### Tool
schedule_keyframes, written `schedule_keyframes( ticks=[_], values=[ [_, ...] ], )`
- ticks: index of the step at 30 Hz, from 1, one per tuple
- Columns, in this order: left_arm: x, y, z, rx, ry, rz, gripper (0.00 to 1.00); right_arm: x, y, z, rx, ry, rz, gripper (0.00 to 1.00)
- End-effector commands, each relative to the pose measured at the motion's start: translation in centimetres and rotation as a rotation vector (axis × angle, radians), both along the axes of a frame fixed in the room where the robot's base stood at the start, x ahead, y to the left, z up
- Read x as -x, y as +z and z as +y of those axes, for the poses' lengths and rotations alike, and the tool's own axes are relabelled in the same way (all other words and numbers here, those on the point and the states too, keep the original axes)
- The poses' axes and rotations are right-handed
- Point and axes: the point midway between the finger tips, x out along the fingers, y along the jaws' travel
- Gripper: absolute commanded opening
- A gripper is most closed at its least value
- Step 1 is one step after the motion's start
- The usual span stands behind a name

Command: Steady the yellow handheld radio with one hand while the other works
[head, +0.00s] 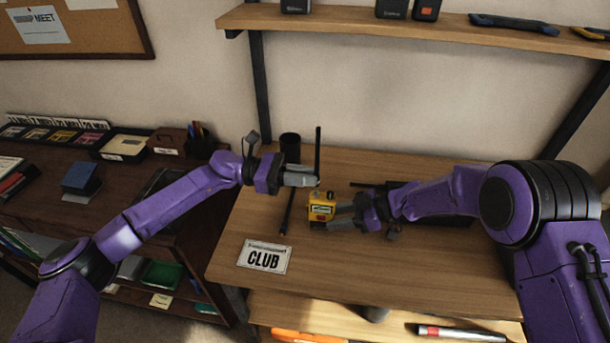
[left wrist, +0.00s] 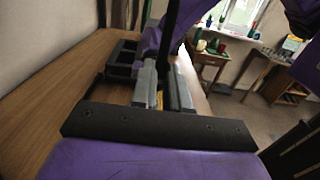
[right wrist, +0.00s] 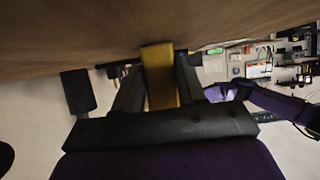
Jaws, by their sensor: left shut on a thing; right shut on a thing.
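The yellow handheld radio (head: 321,212) stands upright on the wooden table, with a tall black antenna (head: 318,152) rising from its top. My right gripper (head: 335,217) is shut on the radio's body from the right; in the right wrist view the yellow radio (right wrist: 159,78) sits between its fingers. My left gripper (head: 312,183) is at the radio's top, shut on a part there. In the left wrist view its fingers (left wrist: 164,90) are close together, with the antenna just beyond. The fingers hide the gripped part, so I cannot tell whether it is a knob.
A CLUB card (head: 264,257) lies at the table's front left. A black cup (head: 290,147) stands behind the radio, and a thin dark object (head: 287,212) lies to its left. A shelf (head: 420,28) runs above. The table's front middle is clear.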

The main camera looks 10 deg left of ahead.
Motion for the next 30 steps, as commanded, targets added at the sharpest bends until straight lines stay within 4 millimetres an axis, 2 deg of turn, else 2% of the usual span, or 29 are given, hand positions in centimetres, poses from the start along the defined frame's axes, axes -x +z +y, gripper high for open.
schedule_keyframes(
  ticks=[30],
  values=[
    [0.0,-2.0,0.0,0.000,0.000,0.001,0.00,0.0,0.0,0.0,0.000,0.000,0.000,0.23]
  ],
)
